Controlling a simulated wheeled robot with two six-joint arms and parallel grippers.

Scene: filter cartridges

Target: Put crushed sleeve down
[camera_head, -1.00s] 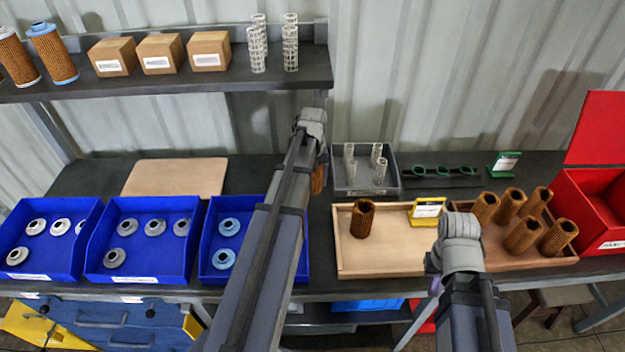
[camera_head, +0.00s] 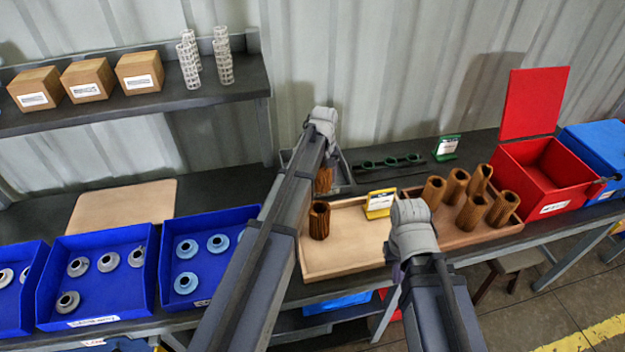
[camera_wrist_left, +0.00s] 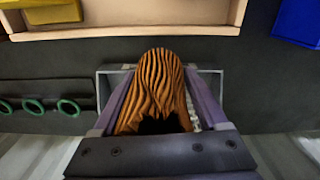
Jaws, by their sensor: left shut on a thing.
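My left gripper (camera_wrist_left: 155,105) is shut on a brown pleated sleeve (camera_wrist_left: 152,90); its pleats look wavy and bent in the left wrist view. In the head view the held sleeve (camera_head: 324,181) shows below my left wrist, in front of the grey bin (camera_head: 346,172), partly hidden by the arm. A similar brown sleeve (camera_head: 319,222) stands upright in the light wooden tray (camera_head: 345,250). My right gripper (camera_head: 398,270) is at the tray's front, mostly hidden behind its own arm, so its jaws cannot be made out.
Several brown sleeves (camera_head: 473,212) stand in the brown tray (camera_head: 490,236) at right. Blue bins (camera_head: 100,293) with end caps are at left.

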